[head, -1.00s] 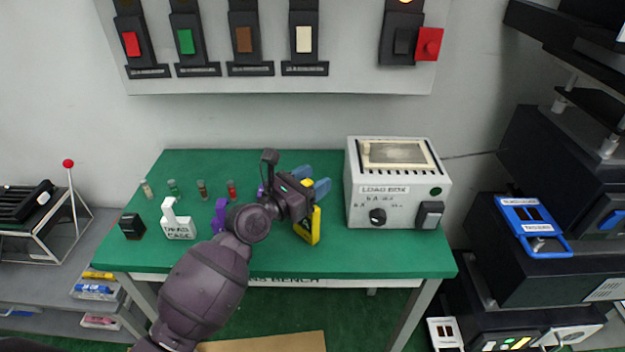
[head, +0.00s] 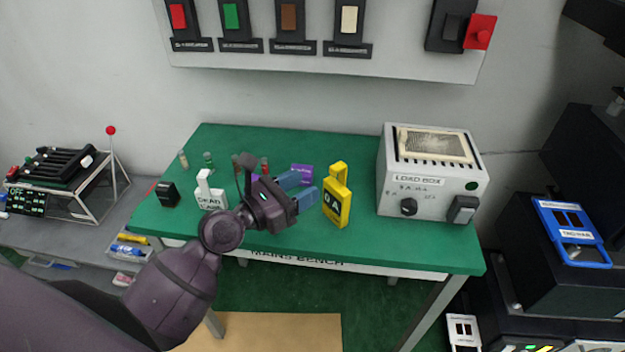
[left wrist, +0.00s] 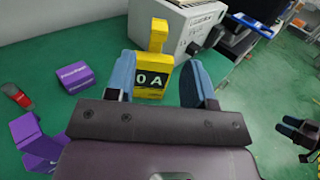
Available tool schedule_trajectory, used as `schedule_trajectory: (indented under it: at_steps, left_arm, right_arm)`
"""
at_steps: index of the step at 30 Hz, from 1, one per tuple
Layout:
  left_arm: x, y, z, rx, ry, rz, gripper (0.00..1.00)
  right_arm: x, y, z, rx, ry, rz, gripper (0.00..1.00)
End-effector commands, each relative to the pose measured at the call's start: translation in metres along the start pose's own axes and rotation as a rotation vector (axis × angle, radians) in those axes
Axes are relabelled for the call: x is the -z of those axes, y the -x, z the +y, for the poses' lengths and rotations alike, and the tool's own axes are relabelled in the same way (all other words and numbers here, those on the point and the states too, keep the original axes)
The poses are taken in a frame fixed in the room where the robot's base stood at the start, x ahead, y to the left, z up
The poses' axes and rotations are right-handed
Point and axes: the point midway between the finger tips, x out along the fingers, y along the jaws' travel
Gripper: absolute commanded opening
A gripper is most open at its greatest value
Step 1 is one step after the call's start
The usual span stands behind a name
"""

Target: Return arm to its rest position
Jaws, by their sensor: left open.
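My left gripper (head: 304,187) is open and empty above the green bench, its two blue fingers pointing right. A yellow clamp meter (head: 338,203) marked "0 A" stands upright on the bench just beyond the fingertips. In the left wrist view the yellow meter (left wrist: 152,75) shows between and beyond the two blue fingers (left wrist: 158,80), apart from them. My left arm reaches in from the lower left.
A grey load box (head: 430,178) stands on the bench's right end. A white tagged block (head: 211,192), a black block (head: 167,194) and purple blocks (left wrist: 72,79) are near the gripper. Panel switches (head: 293,28) are on the wall above the green bench (head: 400,240).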

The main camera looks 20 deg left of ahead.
Motion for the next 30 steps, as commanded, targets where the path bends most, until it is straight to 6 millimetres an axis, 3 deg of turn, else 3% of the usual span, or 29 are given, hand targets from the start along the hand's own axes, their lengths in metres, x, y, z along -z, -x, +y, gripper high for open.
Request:
schedule_trajectory:
  at_steps: [19,23,30]
  left_arm:
    - [0.002,0.004,-0.002,0.004,-0.034,0.013,0.49]
    - [0.014,0.012,-0.012,0.028,-0.203,0.075,0.49]
    - [0.051,0.041,-0.036,0.156,-0.752,0.274,0.49]
  right_arm:
    - [0.011,-0.004,0.0,0.002,0.003,0.021,0.55]
    - [0.008,-0.003,0.0,0.002,0.002,0.016,0.55]
    - [0.001,0.001,0.0,0.0,0.001,0.003,0.55]
